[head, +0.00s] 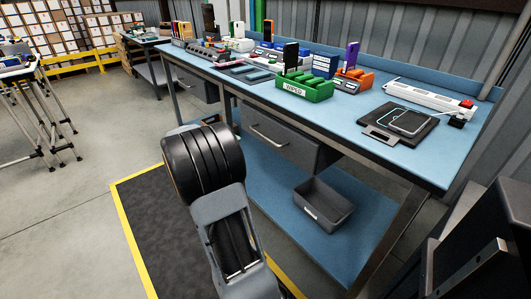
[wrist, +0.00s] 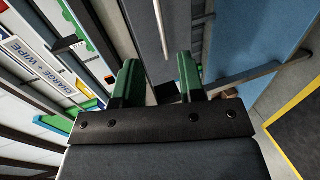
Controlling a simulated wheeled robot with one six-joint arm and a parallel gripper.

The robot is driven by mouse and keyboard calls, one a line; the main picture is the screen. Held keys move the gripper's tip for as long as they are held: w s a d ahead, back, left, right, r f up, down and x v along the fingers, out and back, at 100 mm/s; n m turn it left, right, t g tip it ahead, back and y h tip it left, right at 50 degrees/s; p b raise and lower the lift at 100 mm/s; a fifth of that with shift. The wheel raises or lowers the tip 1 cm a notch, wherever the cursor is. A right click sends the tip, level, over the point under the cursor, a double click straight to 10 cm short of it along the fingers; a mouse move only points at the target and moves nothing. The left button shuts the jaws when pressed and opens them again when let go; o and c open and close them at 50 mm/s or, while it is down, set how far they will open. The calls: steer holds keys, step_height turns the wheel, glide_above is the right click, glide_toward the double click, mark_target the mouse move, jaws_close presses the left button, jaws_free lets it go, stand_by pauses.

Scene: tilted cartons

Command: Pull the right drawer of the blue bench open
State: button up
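The blue bench (head: 340,118) has two grey drawers under its top. The right drawer (head: 290,143) looks shut and has a pale bar handle (head: 268,136). In the wrist view, which is turned sideways, a grey drawer front (wrist: 180,30) with a bar handle (wrist: 160,28) lies ahead. My gripper (wrist: 158,68) has two green fingers, spread apart with nothing held between them. The handle runs beyond the fingertips, roughly in line with the gap; it appears apart from them. In the head view my own arm hides the gripper.
The left drawer (head: 198,88) is further along the bench. A grey bin (head: 324,203) stands on the blue lower shelf (head: 262,172). A green caddy (head: 304,88), a black pad (head: 400,128) and a power strip (head: 430,97) sit on top. The floor in front is clear, with a dark mat (head: 150,215).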

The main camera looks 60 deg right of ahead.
mark_target(266, 138)
steer(key=shift+h, duration=0.4)
steer(key=x, duration=0.5)
steer(key=b+x, duration=0.1)
steer(key=x, duration=0.4)
steer(key=b+x, duration=0.1)
steer(key=x, duration=0.4)
steer(key=shift+w+d+f, duration=0.2)
steer(key=shift+d+f, duration=0.05)
steer(key=shift+f, duration=0.1)
jaws_close()
